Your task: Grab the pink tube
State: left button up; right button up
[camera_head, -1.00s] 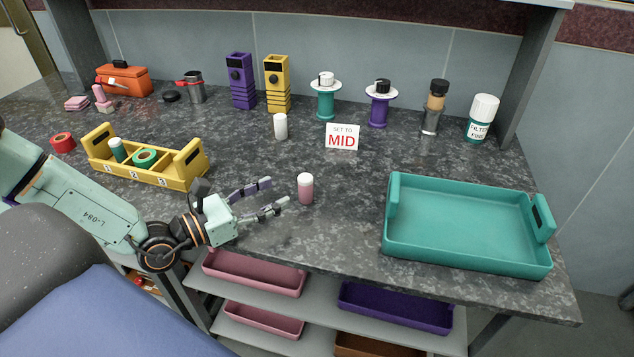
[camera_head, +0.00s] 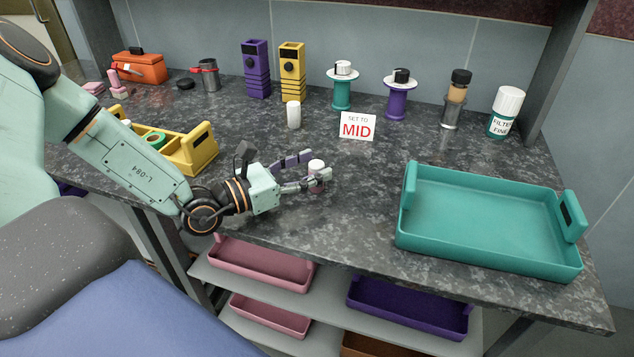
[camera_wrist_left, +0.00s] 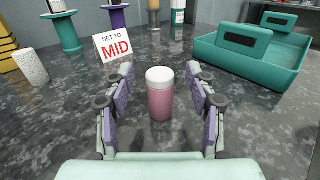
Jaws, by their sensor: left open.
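The pink tube (camera_head: 315,184) with a white cap stands upright on the dark speckled counter. My left gripper (camera_head: 308,174) is open, with its fingers around the tube in the head view and one finger partly hiding it. In the left wrist view the pink tube (camera_wrist_left: 160,98) stands centred between the two fingers of my left gripper (camera_wrist_left: 161,95), with visible gaps on both sides. My right gripper is not in view.
A teal tray (camera_head: 490,245) lies to the right. A "SET TO MID" sign (camera_head: 357,126) and a white cylinder (camera_head: 293,115) stand behind the tube. A yellow rack (camera_head: 190,155) is at left. The counter's front edge is close to the gripper.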

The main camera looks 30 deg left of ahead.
pick_arm(q)
jog(key=shift+w+d+f, duration=0.1)
jog(key=shift+w+d, duration=0.1)
jog(key=shift+w, duration=0.35)
jog(key=shift+w+d, duration=0.15)
jog(key=shift+d, duration=0.05)
jog(key=shift+a, duration=0.1)
jog(key=shift+c, duration=0.3)
jog(key=shift+c, duration=0.6)
grip_shut()
